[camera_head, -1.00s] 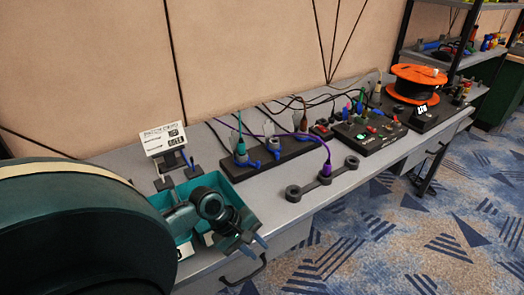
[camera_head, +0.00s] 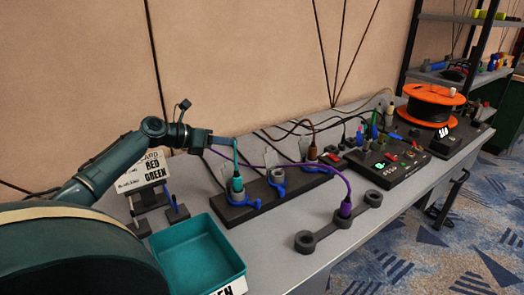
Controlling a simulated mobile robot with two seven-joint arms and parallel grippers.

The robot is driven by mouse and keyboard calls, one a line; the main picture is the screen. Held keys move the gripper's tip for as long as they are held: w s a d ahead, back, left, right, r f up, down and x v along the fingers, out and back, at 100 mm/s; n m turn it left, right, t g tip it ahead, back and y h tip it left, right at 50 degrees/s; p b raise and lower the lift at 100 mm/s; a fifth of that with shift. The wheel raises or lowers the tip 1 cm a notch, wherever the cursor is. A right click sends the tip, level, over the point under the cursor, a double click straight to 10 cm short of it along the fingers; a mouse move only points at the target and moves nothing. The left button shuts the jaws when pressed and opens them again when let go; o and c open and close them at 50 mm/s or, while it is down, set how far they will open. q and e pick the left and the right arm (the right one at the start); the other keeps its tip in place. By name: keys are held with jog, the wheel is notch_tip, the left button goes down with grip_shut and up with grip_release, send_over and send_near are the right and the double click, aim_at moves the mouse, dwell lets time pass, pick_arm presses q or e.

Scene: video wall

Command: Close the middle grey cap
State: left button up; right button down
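A black strip (camera_head: 243,212) on the bench bears three sockets, each with a pale grey flap cap standing up behind it. The middle grey cap (camera_head: 270,157) is upright, and its grey socket (camera_head: 277,176) is uncovered, with a blue clip beside it. The left socket holds a teal plug (camera_head: 237,184), the right one a brown plug (camera_head: 312,152). My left gripper (camera_head: 236,141) is raised above the teal plug, its fingers pointing right, left of the middle cap and apart from it. I cannot tell how far its fingers are apart. My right gripper is out of view.
A teal tray (camera_head: 243,268) sits at the front left, with a sign (camera_head: 147,172) behind it. A purple plug (camera_head: 345,209) stands in a dark holder in front of the strip, its cable arching across. A control box (camera_head: 389,165) and orange spool (camera_head: 430,110) are at right.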

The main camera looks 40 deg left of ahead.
aim_at(268, 157)
pick_arm(q)
jog(key=b+x, duration=0.1)
jog(key=x, duration=1.1)
jog(key=shift+w+d, duration=0.2)
jog(key=shift+w, duration=0.05)
jog(key=shift+f, duration=0.1)
jog(key=shift+c, duration=0.5)
grip_shut()
